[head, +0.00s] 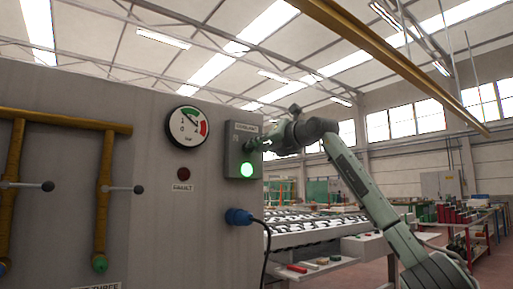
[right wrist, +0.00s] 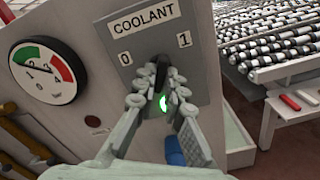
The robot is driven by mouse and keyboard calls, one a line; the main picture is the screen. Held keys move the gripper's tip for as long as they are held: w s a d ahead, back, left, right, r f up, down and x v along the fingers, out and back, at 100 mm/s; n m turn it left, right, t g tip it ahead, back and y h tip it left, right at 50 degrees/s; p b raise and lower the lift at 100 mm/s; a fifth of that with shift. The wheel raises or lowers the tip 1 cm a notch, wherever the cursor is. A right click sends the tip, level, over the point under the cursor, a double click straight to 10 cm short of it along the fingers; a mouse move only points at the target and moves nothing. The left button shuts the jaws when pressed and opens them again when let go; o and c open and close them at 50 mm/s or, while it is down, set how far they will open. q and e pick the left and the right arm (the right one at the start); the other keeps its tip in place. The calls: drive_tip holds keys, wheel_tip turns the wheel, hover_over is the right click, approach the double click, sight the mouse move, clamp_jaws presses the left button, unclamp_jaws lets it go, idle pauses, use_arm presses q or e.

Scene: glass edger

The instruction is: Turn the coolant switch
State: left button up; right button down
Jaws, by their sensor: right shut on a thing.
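The coolant switch box is a grey panel (right wrist: 205,60) labelled COOLANT, with a 0 on the left and a 1 on the right. It also shows on the side of the machine in the head view (head: 234,158). Its dark switch knob (right wrist: 163,66) sits between the two marks; the fingers partly hide it, so its exact setting is unclear. My right gripper (right wrist: 161,76) is shut on the knob, one fingertip on each side. In the head view the right gripper (head: 264,144) reaches the box from the right. My left gripper is not in view.
A lit green lamp (head: 246,169) is below the knob. A pressure gauge (head: 187,126), a dark FAULT lamp (head: 183,173) and a blue plug (head: 239,216) with a cable are nearby. Yellow pipes with levers (head: 101,190) stand at left. A roller conveyor (head: 310,228) lies beyond.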

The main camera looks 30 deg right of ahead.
drive_tip(key=shift+m, duration=0.8)
drive_tip(key=c, duration=1.6)
unclamp_jaws()
drive_tip(key=shift+d, duration=0.1)
drive_tip(key=shift+s, duration=0.1)
drive_tip(key=s+d, duration=0.1)
drive_tip(key=s, duration=1)
drive_tip(key=shift+s+d, duration=0.3)
drive_tip(key=shift+s, duration=0.05)
